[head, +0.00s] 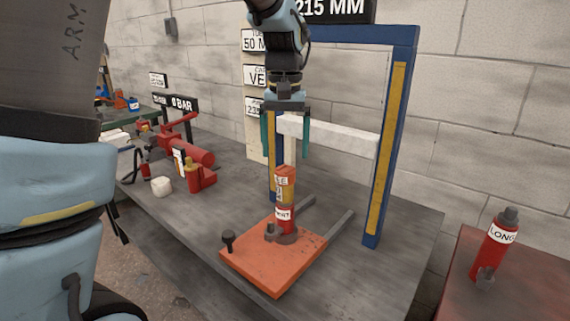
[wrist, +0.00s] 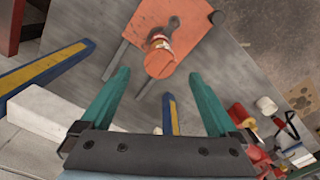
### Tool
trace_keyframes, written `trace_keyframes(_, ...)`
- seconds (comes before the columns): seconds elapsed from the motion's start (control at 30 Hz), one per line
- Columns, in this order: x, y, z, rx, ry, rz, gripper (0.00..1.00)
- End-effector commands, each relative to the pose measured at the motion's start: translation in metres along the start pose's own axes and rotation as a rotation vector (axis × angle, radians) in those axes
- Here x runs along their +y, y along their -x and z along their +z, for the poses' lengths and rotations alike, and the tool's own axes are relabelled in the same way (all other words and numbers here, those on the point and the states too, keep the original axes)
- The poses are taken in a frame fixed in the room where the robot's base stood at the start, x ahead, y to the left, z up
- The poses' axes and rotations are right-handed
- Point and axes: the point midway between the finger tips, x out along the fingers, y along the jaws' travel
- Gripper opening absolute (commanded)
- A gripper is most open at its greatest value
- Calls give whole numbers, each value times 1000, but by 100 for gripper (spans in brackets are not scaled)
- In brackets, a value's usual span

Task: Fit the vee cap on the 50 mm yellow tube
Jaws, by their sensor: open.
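My gripper (head: 286,156) points down, open and empty, above an upright stack on the orange plate (head: 262,270). The stack has an orange upper piece (head: 285,178) with a partly readable label and a red lower body (head: 284,222) with a white label. In the wrist view the round orange top (wrist: 159,64) shows between and beyond my fingertips (wrist: 160,76), apart from them. A small yellow piece (head: 188,176) stands by the red equipment at left; I cannot tell if it is the yellow tube. I cannot pick out the vee cap.
A blue and yellow frame (head: 378,150) with a white crossbar (head: 330,137) stands close behind my gripper. A red cylinder marked LONG (head: 496,246) stands on a red cabinet at right. Red equipment (head: 196,152) and a white lump (head: 161,186) occupy the bench's left.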

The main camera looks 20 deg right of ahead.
Motion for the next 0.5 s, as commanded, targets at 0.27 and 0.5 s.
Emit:
trace_keyframes(0.27, 0, 46, -1, 2, 0, 1, 95)
trace_keyframes(0.5, 0, 57, 0, -1, 0, 0, 95)
